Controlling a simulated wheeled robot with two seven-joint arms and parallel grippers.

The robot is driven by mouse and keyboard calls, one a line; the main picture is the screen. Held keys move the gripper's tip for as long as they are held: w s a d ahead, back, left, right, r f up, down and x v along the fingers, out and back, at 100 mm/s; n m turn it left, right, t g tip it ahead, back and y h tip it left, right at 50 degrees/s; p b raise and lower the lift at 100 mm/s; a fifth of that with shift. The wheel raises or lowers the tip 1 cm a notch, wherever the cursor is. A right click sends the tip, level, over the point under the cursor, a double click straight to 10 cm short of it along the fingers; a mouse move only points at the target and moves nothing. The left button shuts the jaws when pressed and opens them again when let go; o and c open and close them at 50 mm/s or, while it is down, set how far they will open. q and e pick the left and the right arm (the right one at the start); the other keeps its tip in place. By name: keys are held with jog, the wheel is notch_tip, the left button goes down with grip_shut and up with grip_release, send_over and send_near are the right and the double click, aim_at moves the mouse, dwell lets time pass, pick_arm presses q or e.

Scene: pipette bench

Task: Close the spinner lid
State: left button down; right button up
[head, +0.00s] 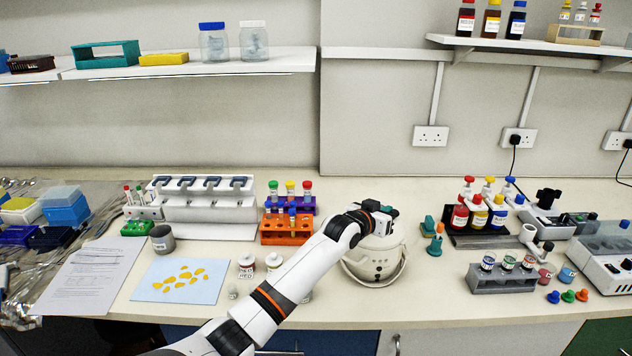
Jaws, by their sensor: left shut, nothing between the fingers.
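The spinner (376,268) is a rounded, off-white device on the bench, right of centre. Its lid appears as a pale rounded part at the top, largely hidden behind my gripper and wrist; I cannot tell whether it is fully down. My left arm comes in from the lower left. My left gripper (389,211) is over the top of the spinner, shut and empty; whether it touches the lid cannot be told. My right gripper is not in view.
An orange tube rack (286,231) stands left of the spinner, with small labelled jars (246,264) in front. A teal and orange item (435,241) stands close on its right, then a grey vial rack (502,280). A little bare bench lies in front.

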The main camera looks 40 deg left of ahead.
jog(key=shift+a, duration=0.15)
pick_arm(q)
jog(key=shift+f, duration=0.1)
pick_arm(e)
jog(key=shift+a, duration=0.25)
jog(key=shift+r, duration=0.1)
pick_arm(q)
notch_tip(320, 180, up, 5)
jog(key=p, duration=0.4)
jog(key=shift+w+a+f, duration=0.1)
jog(key=shift+s+f+b, duration=0.35)
jog(key=shift+s+b, duration=0.15)
jog(key=shift+s, duration=0.05)
jog(key=d+b+v, duration=0.1)
jog(key=b+v, duration=0.1)
jog(key=v, duration=0.7)
jog(key=shift+a, duration=0.4)
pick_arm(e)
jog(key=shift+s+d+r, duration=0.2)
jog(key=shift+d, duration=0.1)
